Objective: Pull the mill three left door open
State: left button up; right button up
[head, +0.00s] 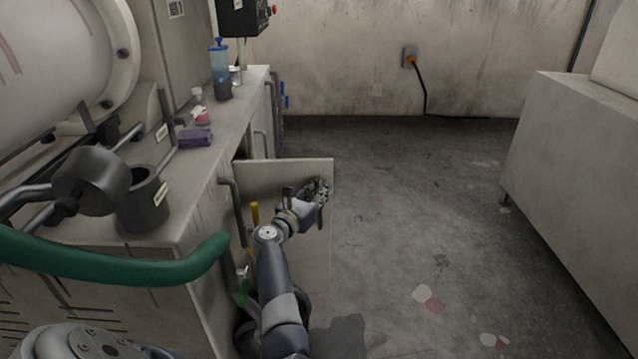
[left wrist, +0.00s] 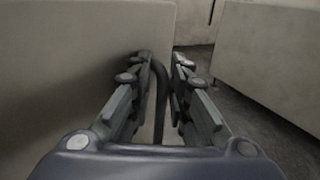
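The mill three left door (head: 285,175) is a pale flat panel. It stands swung out from the cabinet front (head: 205,275), with an opening behind it. My left gripper (head: 320,188) is at the panel's free side, in front of its face. In the left wrist view the door face (left wrist: 80,60) fills the left side. A dark bent handle (left wrist: 160,100) runs down between the fingers of the left gripper (left wrist: 162,68), which sit close on both sides of it. The finger contact is partly hidden. My right gripper is not in view.
The bench top carries a dark cup (head: 143,205), a purple cloth (head: 195,137) and a blue-topped bottle (head: 220,65). A green hose (head: 120,265) crosses at left. A pale cabinet (head: 575,160) stands at right. The floor (head: 420,200) between is clear.

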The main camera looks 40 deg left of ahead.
aim_at(327, 173)
pick_arm(q)
jog(key=shift+r, duration=1.6)
